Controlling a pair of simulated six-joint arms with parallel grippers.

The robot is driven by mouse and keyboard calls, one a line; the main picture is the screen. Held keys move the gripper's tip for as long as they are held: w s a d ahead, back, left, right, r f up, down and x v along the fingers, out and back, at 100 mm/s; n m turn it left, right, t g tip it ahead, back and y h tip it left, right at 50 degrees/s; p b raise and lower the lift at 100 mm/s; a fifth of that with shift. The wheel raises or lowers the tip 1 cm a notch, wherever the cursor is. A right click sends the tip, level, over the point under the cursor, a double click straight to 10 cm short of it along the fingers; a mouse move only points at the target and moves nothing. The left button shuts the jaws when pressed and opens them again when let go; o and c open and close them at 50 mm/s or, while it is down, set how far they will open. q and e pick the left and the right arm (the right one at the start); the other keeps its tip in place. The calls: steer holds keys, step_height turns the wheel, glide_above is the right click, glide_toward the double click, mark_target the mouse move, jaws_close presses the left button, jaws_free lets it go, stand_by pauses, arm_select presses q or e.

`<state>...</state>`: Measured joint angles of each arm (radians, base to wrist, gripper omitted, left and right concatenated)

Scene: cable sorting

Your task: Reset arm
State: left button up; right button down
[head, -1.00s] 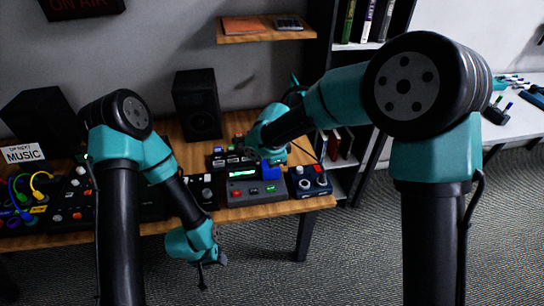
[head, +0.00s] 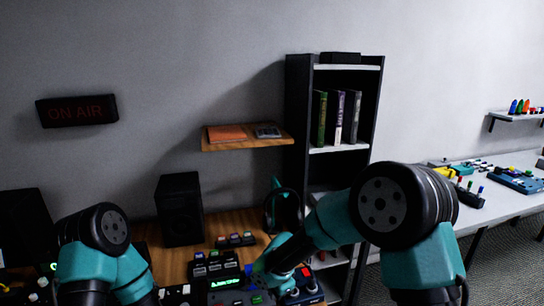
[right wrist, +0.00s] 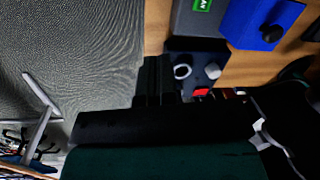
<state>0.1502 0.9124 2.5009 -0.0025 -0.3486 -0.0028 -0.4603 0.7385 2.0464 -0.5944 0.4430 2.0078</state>
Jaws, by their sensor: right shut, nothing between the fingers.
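My right arm reaches down over the wooden desk (head: 190,256) in the head view, and its gripper is largely hidden there behind the arm. In the right wrist view, my right gripper (right wrist: 157,82) shows as dark fingers, shut and empty. It is beside a small dark box with knobs and a red button (right wrist: 200,92); I cannot tell whether they touch. My left arm's upper part shows at the lower left of the head view. My left gripper is out of frame.
A device with a green display (head: 228,283) and a black speaker (head: 181,210) stand on the desk. A blue box with a black knob (right wrist: 262,24) is near the right gripper. A dark bookshelf (head: 299,110) stands behind; a white table (head: 490,212) is at right.

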steer(key=s+d+f+n+y, duration=0.2)
steer(key=s+d+f+n, duration=0.7)
steer(key=s+d+f, duration=1.1)
steer(key=shift+d+f+n, duration=0.25)
steer(key=shift+d+n, duration=0.15)
steer(key=shift+d, duration=0.5)
stand_by(0.8)
